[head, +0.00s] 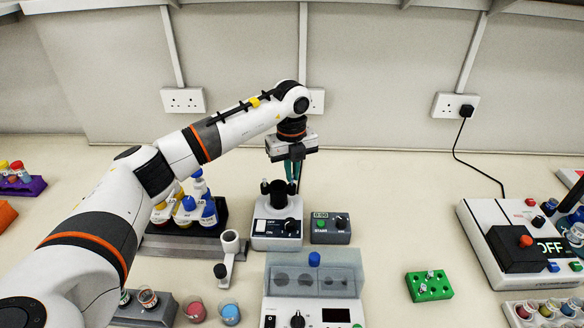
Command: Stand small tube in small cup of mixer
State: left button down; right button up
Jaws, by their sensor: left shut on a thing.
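The mixer (277,228) is a white box with a dark knob and a switch, near the middle of the bench. Its black cup (276,194) stands on top. My left gripper (294,178) points down just behind and to the right of the cup, its dark fingers partly hidden by the cup. It is shut on the small tube, which is too small and too covered to make out clearly. I cannot tell whether the tube touches the cup. My right gripper is out of view.
A grey timer (330,228) stands right of the mixer. A rack of bottles (187,238) is close on its left, beside a white stand (229,252). A lidded device (314,290) is in front. A green tube block (429,286) lies right; bench between it and the timer is clear.

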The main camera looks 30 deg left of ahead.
pick_arm(q)
jog(key=shift+f, duration=0.55)
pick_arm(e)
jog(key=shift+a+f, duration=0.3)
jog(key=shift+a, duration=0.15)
pick_arm(q)
jog(key=shift+f+b, duration=0.35)
jog(key=shift+f, duration=0.05)
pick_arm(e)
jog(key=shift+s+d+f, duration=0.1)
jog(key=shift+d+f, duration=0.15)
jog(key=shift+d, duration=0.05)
pick_arm(q)
jog(key=c, duration=1.5)
grip_release()
jog(key=shift+o, duration=0.2)
jog(key=shift+r, duration=0.1)
